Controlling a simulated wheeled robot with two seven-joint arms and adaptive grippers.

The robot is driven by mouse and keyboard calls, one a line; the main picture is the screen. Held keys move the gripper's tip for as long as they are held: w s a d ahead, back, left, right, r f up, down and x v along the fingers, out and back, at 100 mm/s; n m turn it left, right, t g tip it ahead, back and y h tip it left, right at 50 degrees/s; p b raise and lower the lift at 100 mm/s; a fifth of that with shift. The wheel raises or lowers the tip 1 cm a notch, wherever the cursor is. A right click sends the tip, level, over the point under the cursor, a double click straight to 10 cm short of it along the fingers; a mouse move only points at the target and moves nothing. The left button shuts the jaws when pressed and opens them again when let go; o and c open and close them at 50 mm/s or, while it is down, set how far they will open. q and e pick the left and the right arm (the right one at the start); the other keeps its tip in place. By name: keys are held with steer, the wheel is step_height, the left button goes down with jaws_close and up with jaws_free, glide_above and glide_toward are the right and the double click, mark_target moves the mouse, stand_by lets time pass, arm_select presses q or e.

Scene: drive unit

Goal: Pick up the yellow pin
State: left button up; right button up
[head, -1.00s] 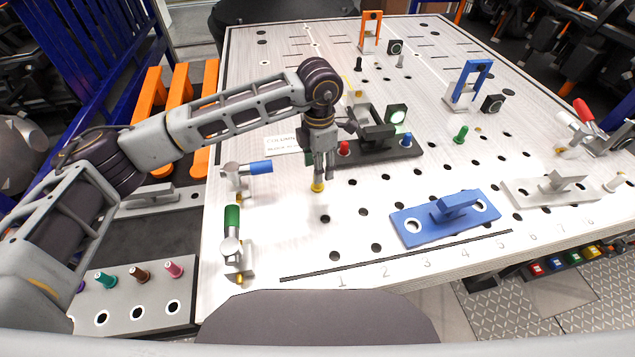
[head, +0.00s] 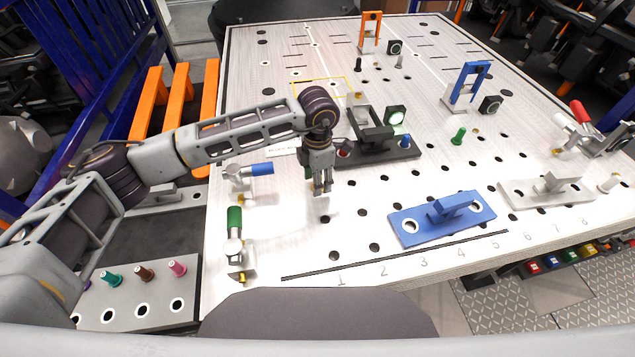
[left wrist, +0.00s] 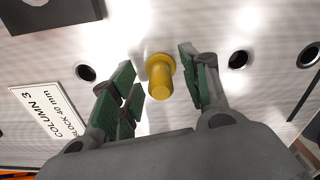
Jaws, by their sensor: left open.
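The yellow pin (left wrist: 160,76) stands in the white table's surface in the left wrist view, with a round flange and a shorter, narrower top facing the camera. My left gripper (left wrist: 152,85) is open, with green-padded fingers on either side of the pin; I cannot tell whether either touches it. In the head view my left gripper (head: 322,186) points down over the table, and the pin is hidden at its fingertips. My right gripper is not in view.
A dark fixture (head: 400,150) with an upright block stands just behind the gripper. Blue-handled (head: 260,169) and green-handled (head: 234,220) clamps stand to its left. A blue plate (head: 470,222) lies to the right. The table right in front of the gripper is clear apart from holes.

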arm_select(q)
steer(key=shift+f, duration=0.4)
jaws_close()
